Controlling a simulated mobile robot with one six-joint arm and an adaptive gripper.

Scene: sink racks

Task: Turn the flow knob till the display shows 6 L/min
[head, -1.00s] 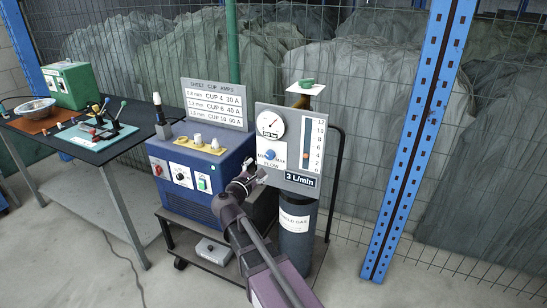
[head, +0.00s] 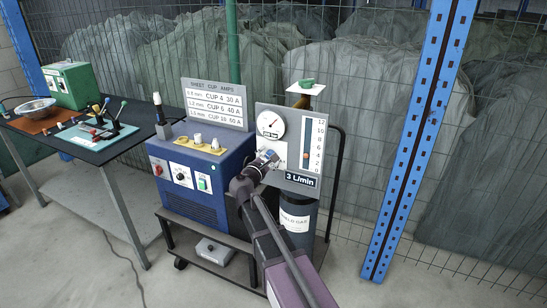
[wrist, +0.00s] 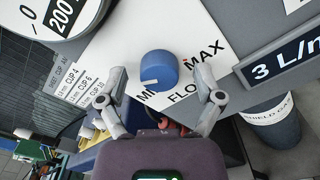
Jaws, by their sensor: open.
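The blue flow knob (wrist: 159,70) sits on a white plate marked MIN, MAX and FLOW in the wrist view. My gripper (wrist: 163,94) is open, with one finger on each side of the knob's lower part and gaps visible between fingers and knob. In the head view my gripper (head: 266,158) is in front of the grey panel and hides the knob. The display (head: 301,180) reads 3 L/min, and part of it shows in the wrist view (wrist: 290,60). The flow scale (head: 306,147) has its orange marker near 4.
A round pressure gauge (head: 270,125) is above the knob. The blue welder (head: 203,178) with cups on top stands left of the panel, and the shield gas cylinder (head: 297,222) is below it. A workbench (head: 75,150) is at the far left.

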